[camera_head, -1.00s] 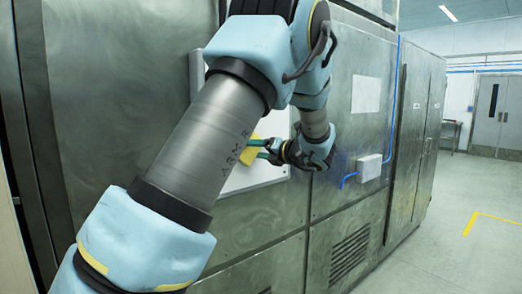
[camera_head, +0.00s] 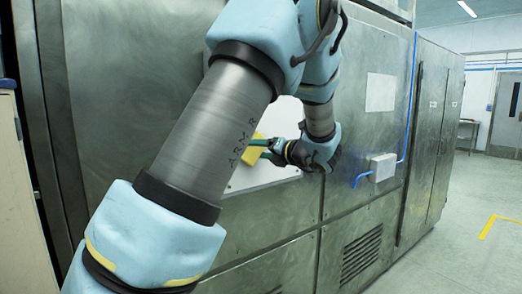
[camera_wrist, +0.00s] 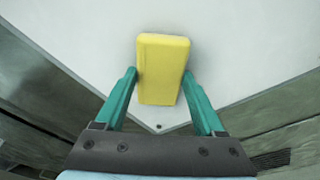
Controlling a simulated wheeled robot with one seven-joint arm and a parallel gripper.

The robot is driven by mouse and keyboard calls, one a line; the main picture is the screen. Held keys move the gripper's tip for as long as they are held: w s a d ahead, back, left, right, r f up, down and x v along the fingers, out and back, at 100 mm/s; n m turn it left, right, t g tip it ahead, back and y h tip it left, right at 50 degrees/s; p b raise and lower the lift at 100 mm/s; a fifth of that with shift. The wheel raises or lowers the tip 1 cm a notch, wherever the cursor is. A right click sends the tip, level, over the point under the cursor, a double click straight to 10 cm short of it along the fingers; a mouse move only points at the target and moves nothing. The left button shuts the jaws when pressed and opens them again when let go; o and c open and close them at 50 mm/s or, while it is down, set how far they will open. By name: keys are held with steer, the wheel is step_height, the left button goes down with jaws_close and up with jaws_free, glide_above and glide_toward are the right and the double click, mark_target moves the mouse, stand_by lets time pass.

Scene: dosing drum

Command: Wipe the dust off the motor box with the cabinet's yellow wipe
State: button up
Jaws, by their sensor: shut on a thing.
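My gripper (camera_head: 264,146) is shut on the yellow wipe (camera_head: 252,148), a block between its green fingers. The wipe (camera_wrist: 162,68) is clear in the wrist view, its far end out past the fingertips, over a white panel (camera_wrist: 240,45). I cannot tell whether it touches the panel. In the head view my arm covers part of this white panel (camera_head: 275,172) on the metal cabinet front. A small pale box (camera_head: 383,167) with a blue cable is fixed to the cabinet, right of my gripper and apart from it. It may be the motor box. I cannot make out dust.
The metal cabinet (camera_head: 365,135) fills most of the head view. A white sheet (camera_head: 380,92) is above the small box, and a vent grille (camera_head: 361,254) is lower down. A pale upright edge (camera_head: 25,200) stands at far left. Open floor (camera_head: 450,262) lies to the right.

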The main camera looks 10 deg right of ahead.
steer(key=shift+f+p+v, duration=0.15)
steer(key=shift+p+v, duration=0.4)
steer(key=shift+v, duration=0.9)
steer(key=shift+f+p+v, duration=0.15)
steer(key=shift+p+v, duration=0.35)
steer(key=shift+v, duration=0.95)
steer(key=shift+s+a, duration=0.15)
steer(key=shift+v, duration=1.4)
steer(key=shift+s+a+f, duration=0.15)
steer(key=shift+f, duration=0.05)
